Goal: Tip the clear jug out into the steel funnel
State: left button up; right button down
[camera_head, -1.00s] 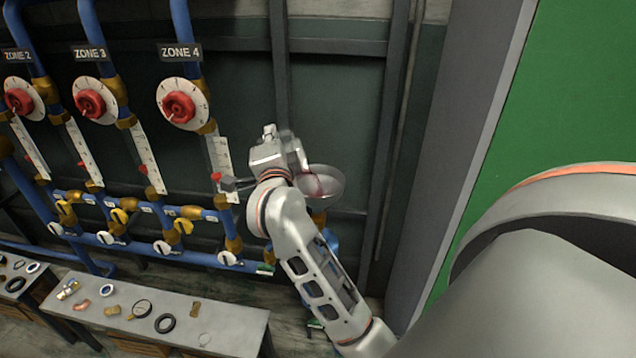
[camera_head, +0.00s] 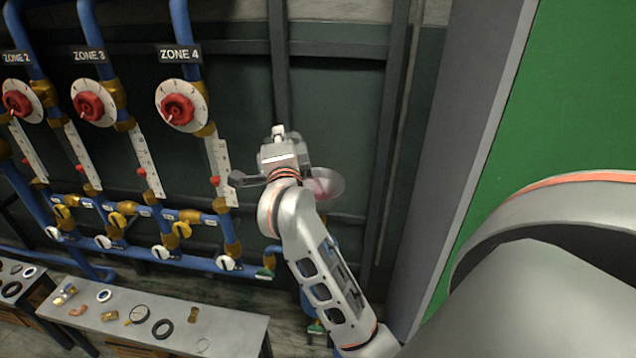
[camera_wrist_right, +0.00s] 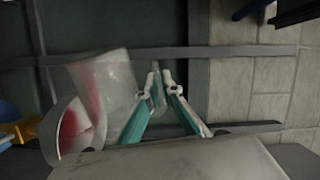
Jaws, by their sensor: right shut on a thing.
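My right gripper (camera_head: 279,132) is over the floor in front of the dark wall panel, right of the Zone 4 pipe. In the right wrist view its fingers (camera_wrist_right: 160,84) are shut on the handle of the clear jug (camera_wrist_right: 118,72). The jug is tilted and holds red liquid at its left side. My left gripper is not in view.
Blue pipes with brass fittings, red-knobbed dials (camera_head: 177,108) and white gauge strips stand to the left. A bench (camera_head: 232,328) with several small parts is at the lower left. A green panel (camera_head: 580,90) is at the right.

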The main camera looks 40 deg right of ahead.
jog(key=shift+s+d+r+m+p, duration=0.55)
jog(key=shift+d+m, duration=0.15)
jog(key=shift+m, duration=0.2)
dwell(0.3)
